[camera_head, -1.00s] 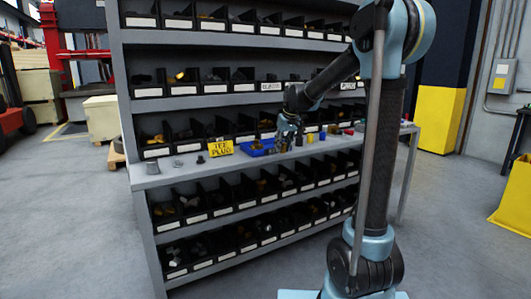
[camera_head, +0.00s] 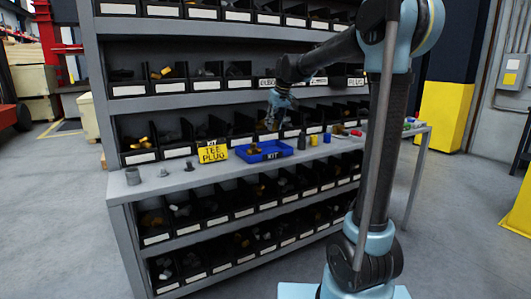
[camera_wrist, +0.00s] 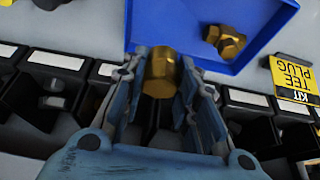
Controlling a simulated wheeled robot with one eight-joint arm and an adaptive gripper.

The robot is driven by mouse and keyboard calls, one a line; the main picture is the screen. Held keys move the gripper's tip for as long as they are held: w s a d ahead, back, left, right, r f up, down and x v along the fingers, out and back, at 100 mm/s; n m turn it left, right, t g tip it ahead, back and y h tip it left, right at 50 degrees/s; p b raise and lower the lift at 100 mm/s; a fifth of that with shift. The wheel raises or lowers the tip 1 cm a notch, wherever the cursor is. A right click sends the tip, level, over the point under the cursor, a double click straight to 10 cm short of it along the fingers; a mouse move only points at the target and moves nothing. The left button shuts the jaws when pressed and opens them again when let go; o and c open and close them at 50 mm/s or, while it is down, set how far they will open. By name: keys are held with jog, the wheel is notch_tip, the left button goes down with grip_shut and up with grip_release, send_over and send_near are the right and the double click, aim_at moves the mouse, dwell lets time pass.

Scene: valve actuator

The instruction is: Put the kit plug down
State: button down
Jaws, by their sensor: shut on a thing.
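My gripper (camera_head: 270,122) hangs above the blue kit tray (camera_head: 284,153) on the shelf's ledge in the head view. A brass fitting (camera_wrist: 226,40) lies inside the tray. In the head view the plug is too small to make out.
A yellow card (camera_head: 213,152) reading tee and plug stands left of the tray. Grey fittings (camera_head: 133,176) stand farther left on the ledge. Small coloured parts (camera_head: 314,140) stand to the right. Shelves of black bins rise behind and continue below the ledge.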

jog(key=f, duration=0.5)
jog(key=shift+w, duration=0.2)
jog(key=shift+f, duration=2.4)
jog(key=c, duration=1.2)
grip_release()
jog(key=shift+c, duration=0.2)
jog(key=shift+s, duration=0.1)
jog(key=v, duration=1.2)
